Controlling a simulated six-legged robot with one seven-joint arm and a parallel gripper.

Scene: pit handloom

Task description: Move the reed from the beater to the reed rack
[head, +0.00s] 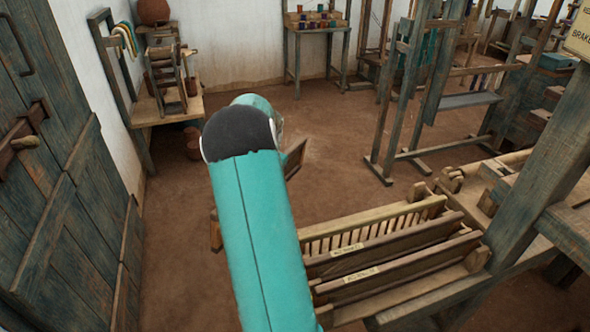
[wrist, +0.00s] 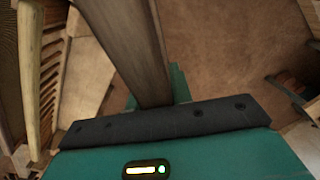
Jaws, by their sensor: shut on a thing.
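A dark brown wooden bar, which looks like the reed (wrist: 125,45), runs away from my gripper (wrist: 155,98) in the wrist view. My gripper is shut on it; the fingertips are partly hidden. In the head view my teal arm hides the gripper and most of the bar. The held bar is above the floor, apart from the rack. I cannot make out the beater for certain.
A loom frame (head: 562,140) stands right of the rack. A plank door (head: 50,170) and a bench (head: 170,108) with a small rack and pots line the left. A table (head: 318,32) with spools stands at the back. The middle floor is clear.

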